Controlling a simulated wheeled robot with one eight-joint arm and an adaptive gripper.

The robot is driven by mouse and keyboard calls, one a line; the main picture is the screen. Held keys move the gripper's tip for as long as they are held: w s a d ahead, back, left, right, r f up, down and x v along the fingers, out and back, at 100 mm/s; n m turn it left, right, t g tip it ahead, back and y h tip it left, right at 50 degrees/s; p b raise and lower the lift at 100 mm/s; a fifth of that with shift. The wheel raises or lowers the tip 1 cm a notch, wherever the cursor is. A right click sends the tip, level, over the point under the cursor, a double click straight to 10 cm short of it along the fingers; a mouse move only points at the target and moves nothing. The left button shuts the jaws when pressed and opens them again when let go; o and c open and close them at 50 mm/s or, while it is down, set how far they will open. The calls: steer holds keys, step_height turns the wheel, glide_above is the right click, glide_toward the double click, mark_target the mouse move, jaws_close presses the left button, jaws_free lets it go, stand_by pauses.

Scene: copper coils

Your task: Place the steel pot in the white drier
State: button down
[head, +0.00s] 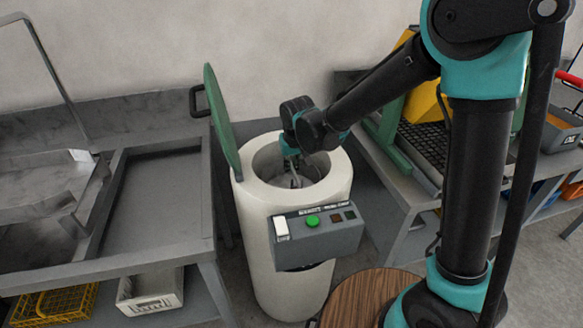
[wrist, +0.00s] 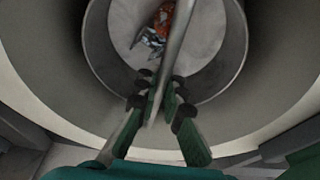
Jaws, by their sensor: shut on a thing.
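The white drier (head: 285,275) stands in the middle of the head view. It is a tall round drum with an open top, and its green lid (head: 222,125) is raised on the left side. My gripper (head: 294,178) reaches down into the opening. In the wrist view, my gripper (wrist: 165,88) is shut on a thin grey bar (wrist: 178,40), which looks like the handle of the steel pot (wrist: 232,62). The pot is round and grey, inside the drier's pale wall (wrist: 275,75). An orange and silvery piece (wrist: 160,25) lies in it. Whether the pot touches the drier's floor is hidden.
A control box (head: 315,228) with a green button sits on the drier's front. A grey metal bench (head: 150,190) stands at left, and another bench (head: 415,195) with equipment stands at right. A round wooden top (head: 360,295) is in front. The drier's rim closely surrounds my gripper.

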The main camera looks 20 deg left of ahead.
steer(key=c, duration=1.6)
jaws_free()
steer(key=shift+c, duration=0.2)
steer(key=shift+r, duration=0.15)
steer(key=v, duration=1.2)
